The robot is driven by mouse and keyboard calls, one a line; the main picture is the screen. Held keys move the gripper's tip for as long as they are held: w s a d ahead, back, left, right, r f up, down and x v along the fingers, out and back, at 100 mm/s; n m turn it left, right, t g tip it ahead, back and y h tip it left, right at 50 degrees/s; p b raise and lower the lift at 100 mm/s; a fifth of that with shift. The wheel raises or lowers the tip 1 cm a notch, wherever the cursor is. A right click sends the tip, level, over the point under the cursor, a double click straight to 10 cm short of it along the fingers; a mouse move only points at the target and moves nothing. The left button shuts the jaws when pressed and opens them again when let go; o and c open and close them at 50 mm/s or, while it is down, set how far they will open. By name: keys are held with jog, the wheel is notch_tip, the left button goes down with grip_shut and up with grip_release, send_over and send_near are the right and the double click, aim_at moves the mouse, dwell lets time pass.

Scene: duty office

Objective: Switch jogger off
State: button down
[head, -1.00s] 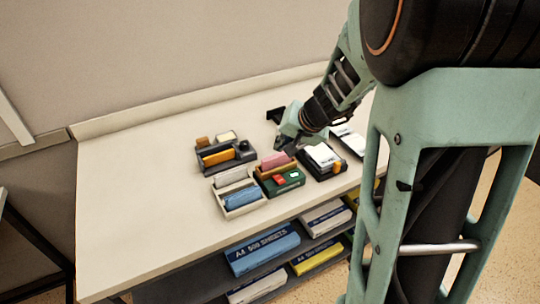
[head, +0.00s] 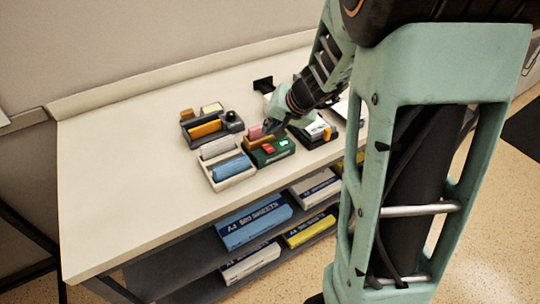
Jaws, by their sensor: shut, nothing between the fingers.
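The jogger (head: 280,155) is most likely the dark green box with a red rocker switch (head: 267,148) and a small pale mark on its front, near the middle of the table. A brown tray on it holds a pink block (head: 255,131). My gripper (head: 270,127) is shut and empty, pointing down just behind and above the jogger, close to the pink block. Whether its tips touch anything is hard to tell. The switch shows uncovered; its position is too small to read.
A cream tray (head: 229,184) with a blue and a white bundle stands left of the jogger. A dark organiser (head: 228,121) is behind it. A black tray (head: 326,142) with white cards sits to the right. Paper packs (head: 252,222) fill the shelf below. The table's left side is clear.

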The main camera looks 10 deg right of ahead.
aim_at(271, 149)
jog(key=shift+s+d+f+b, duration=0.1)
jog(key=shift+s+f+b, duration=0.05)
jog(key=shift+f+b, duration=0.75)
jog(key=shift+s+f+b, duration=0.15)
jog(key=shift+f+b, duration=0.5)
jog(key=shift+f, duration=0.5)
jog(key=shift+s+f+b, duration=0.1)
jog(key=shift+f+b, duration=0.2)
jog(key=shift+b, duration=0.35)
jog(key=shift+f+b, duration=0.35)
jog(key=shift+b, duration=0.1)
jog(key=shift+r, duration=0.15)
dwell(0.4)
jog(key=shift+r+p, duration=0.55)
jog(key=shift+r, duration=0.15)
jog(key=shift+w+r+p, duration=0.25)
jog(key=shift+r+p, duration=0.75)
jog(key=shift+r, duration=0.25)
jog(key=shift+w+r+p, duration=0.25)
jog(key=shift+r+p, duration=0.7)
jog(key=shift+r, duration=0.3)
